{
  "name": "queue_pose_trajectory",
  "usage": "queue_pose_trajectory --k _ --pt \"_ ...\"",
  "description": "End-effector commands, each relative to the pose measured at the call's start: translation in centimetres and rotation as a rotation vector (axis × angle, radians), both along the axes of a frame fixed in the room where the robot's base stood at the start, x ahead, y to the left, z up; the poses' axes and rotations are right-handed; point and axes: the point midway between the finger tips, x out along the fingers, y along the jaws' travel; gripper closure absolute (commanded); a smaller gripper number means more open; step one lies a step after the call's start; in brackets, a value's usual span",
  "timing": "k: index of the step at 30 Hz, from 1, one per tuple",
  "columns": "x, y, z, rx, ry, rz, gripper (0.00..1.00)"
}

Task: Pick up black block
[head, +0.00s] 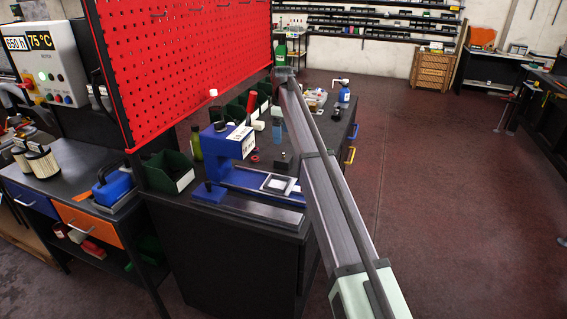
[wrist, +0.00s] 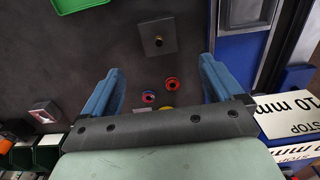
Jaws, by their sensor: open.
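The black block is a dark, square, flat-topped piece with a small round knob; in the wrist view the black block (wrist: 150,47) lies on the dark worktop, ahead of my fingertips. In the head view a small dark block (head: 281,163) on the bench beside my arm looks like the same one. My gripper (wrist: 160,68) shows in the wrist view with its two blue fingers wide apart and nothing held between them. The block is beyond the fingertips, roughly centred between them, and apart from both.
A blue machine (head: 228,142) with a labelled block stands left of the dark block. A green bin (head: 168,172) and red pegboard (head: 185,60) border the bench.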

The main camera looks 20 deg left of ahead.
Motion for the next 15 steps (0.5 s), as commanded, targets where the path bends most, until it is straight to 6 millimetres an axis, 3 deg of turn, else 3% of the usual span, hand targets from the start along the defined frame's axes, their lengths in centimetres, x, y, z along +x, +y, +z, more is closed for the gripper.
queue_pose_trajectory --k 9,15 --pt "-0.1 -0.1 -5.4 0.001 0.000 -0.002 0.06" --pt "0.0 -0.1 -6.9 0.001 -0.001 -0.002 0.06"
